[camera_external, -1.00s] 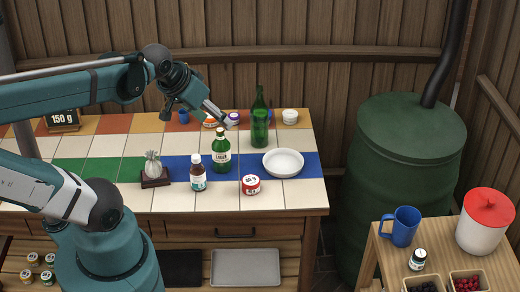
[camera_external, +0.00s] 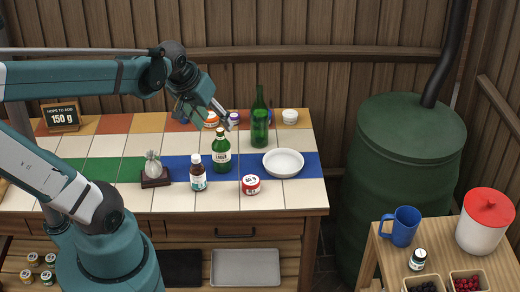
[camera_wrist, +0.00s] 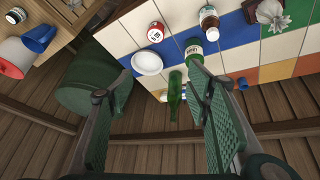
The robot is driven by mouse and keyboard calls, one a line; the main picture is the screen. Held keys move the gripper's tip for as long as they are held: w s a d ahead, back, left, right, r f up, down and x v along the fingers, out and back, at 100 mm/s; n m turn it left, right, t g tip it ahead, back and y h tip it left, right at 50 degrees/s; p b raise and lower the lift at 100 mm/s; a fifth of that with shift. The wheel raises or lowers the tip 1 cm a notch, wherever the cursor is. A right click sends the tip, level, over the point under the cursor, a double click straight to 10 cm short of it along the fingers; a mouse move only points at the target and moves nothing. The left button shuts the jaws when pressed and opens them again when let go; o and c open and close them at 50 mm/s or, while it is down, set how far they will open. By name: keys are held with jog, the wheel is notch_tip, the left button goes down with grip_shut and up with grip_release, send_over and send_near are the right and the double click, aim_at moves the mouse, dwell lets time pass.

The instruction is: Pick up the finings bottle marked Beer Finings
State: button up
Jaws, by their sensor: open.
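A brown bottle with a white cap and pale label (camera_external: 198,172) stands upright on the blue and white tiles of the counter; it also shows at the top of the wrist view (camera_wrist: 208,20). A small dark bottle with a white label (camera_external: 418,259) stands on the side table at right and shows at the far left of the wrist view (camera_wrist: 16,15). The print on both labels is too small to read, so I cannot tell which says Beer Finings. My gripper (camera_external: 222,114) is open and empty, above the back of the counter. Its spread fingers (camera_wrist: 158,78) show in the wrist view.
A green lager bottle (camera_external: 221,151) stands close right of the brown bottle. A blue mug (camera_external: 401,226) stands on the side table.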

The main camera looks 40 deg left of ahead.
aim_at(196, 156)
jog(key=w+a+f+n+g+b, duration=0.1)
jog(key=a+f+n, duration=0.2)
jog(key=f, duration=0.3)
jog(key=w+a+f+n+g+b, duration=0.1)
jog(key=a+f+n+g, duration=0.1)
jog(key=a+f+n, duration=0.2)
jog(key=w+a+f+n+g+b, duration=0.1)
jog(key=a+f+n+g, duration=0.1)
jog(key=a+f, duration=0.3)
jog(key=shift+a+f+n, duration=0.1)
jog(key=shift+f+n, duration=0.25)
jog(key=shift+f, duration=0.8)
jog(key=shift+a+f+n, duration=0.1)
jog(key=shift+f+n, duration=0.25)
jog(key=shift+f, duration=0.8)
jog(key=shift+s+a+f+n+g, duration=0.1)
jog(key=shift+a+f+n+g, duration=0.2)
jog(key=shift+f, duration=0.35)
jog(key=shift+f+b, duration=0.5)
jog(key=shift+f, duration=0.8)
jog(key=shift+s+f+b, duration=0.15)
jog(key=shift+f+b, duration=0.65)
jog(key=shift+f, duration=1.8)
jog(key=shift+c, duration=0.6)
jog(key=c, duration=1)
